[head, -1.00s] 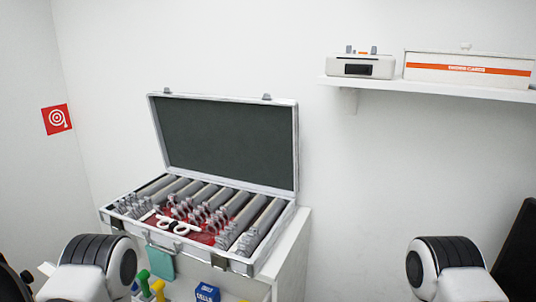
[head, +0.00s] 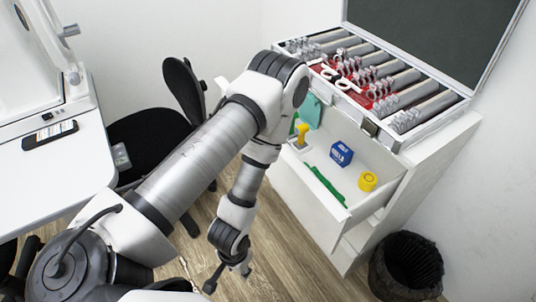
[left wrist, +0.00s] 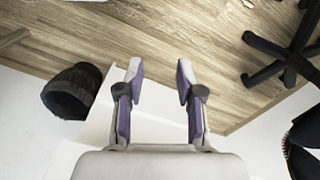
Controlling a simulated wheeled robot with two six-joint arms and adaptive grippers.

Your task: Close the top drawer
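The white top drawer (head: 303,192) stands pulled out of the white cabinet (head: 436,160), below the open case, in the head view. Inside it are a blue box (head: 341,153), a yellow roll (head: 368,181), a green item (head: 325,186) and a yellow-topped item (head: 301,133). My left gripper (head: 230,274) hangs low, in front and to the left of the drawer front, apart from it in the picture. In the left wrist view its two purple-padded fingers (left wrist: 159,72) are spread with nothing between them. My right gripper is not in view.
The open metal case (head: 397,138) with rows of lenses sits on the cabinet. A black bin (head: 406,266) stands on the floor right of the drawer; it also shows in the left wrist view (left wrist: 70,92). A black chair (head: 150,140) and a white table (head: 60,165) are at left.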

